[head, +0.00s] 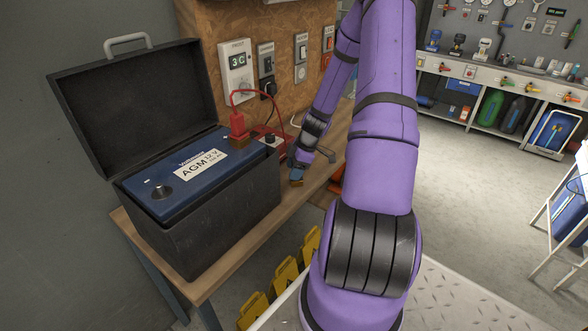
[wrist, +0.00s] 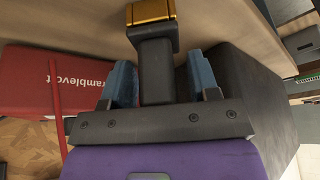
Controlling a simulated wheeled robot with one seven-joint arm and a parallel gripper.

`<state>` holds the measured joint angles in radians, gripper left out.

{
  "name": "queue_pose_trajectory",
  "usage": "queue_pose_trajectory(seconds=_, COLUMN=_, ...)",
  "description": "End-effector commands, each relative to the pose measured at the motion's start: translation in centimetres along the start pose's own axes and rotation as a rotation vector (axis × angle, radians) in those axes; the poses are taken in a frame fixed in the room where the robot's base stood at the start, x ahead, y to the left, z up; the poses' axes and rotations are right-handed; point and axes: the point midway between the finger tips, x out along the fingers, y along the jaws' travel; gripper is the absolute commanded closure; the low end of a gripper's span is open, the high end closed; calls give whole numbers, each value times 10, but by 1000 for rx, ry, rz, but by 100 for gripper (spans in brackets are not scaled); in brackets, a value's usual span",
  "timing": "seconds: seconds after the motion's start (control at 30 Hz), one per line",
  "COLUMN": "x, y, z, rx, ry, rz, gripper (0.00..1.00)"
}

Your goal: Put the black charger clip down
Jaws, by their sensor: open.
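The black charger clip (wrist: 155,70), with a brass-coloured end (wrist: 150,12), is between my fingers in the wrist view. It appears to rest on the wooden bench (wrist: 80,22). My gripper (wrist: 162,75) is open, with its blue fingers on either side of the clip and a gap visible at each side. In the head view my gripper (head: 297,171) is low at the bench, right of the battery box (head: 222,215). The clip is mostly hidden there. The blue battery (head: 165,200) sits in the box with a red clip (head: 238,126) on one terminal.
A red box (wrist: 50,85) with lettering lies left of my gripper in the wrist view; a dark wall (wrist: 238,85) stands close on the right. The black lid (head: 130,95) is open. A panel (head: 290,25) with switches rises behind the bench. Yellow brackets (head: 285,275) stand below.

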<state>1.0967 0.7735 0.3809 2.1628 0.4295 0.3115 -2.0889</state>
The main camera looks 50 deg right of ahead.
Motion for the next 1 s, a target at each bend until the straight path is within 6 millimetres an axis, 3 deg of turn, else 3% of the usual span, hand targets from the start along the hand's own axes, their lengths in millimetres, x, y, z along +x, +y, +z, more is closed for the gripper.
queue_pose_trajectory(seconds=0.17, x=-12, y=1, z=0, rx=0, ry=0, rz=2, gripper=45)
queue_pose_trajectory(seconds=0.7, x=-107, y=0, z=0, rx=0, ry=-1, rz=3, gripper=45)
queue_pose_trajectory(seconds=0.9, x=-121, y=0, z=-3, rx=1, ry=-3, rz=1, gripper=45)
queue_pose_trajectory(seconds=1.0, x=-129, y=-3, z=-15, rx=9, ry=-20, rz=-1, gripper=45)
